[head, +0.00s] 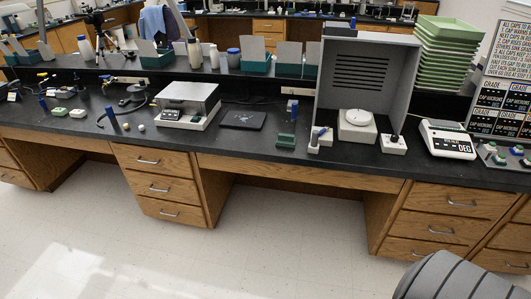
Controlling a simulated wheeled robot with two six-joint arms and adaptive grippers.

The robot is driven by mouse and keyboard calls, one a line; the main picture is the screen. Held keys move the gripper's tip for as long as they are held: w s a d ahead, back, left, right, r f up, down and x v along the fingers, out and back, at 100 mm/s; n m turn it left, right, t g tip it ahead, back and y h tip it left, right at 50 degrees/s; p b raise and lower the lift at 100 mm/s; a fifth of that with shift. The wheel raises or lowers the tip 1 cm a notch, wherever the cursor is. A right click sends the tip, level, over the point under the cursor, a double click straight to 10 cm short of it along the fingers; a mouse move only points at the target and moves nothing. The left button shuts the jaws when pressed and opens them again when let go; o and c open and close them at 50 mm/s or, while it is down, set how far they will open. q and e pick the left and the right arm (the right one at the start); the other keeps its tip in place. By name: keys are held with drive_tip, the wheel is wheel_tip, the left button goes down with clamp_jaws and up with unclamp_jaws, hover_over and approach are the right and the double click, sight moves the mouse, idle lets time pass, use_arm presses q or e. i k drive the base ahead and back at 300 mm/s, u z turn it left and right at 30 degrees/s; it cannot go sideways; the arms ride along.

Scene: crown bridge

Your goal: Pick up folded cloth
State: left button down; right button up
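I cannot make out a clearly folded cloth. A light blue cloth (157,24) hangs in loose folds in the background, behind the raised shelf of the bench; what holds it up is partly hidden. Neither of my grippers is in view.
A long black bench (260,151) with wooden drawers crosses the view. Green trays (447,52) stand stacked behind.

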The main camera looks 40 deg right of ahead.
sight(283, 140)
drive_tip(key=u, duration=0.2)
drive_tip(key=i, duration=1.2)
drive_tip(key=z, duration=0.4)
drive_tip(key=i, duration=0.95)
drive_tip(key=z, duration=0.75)
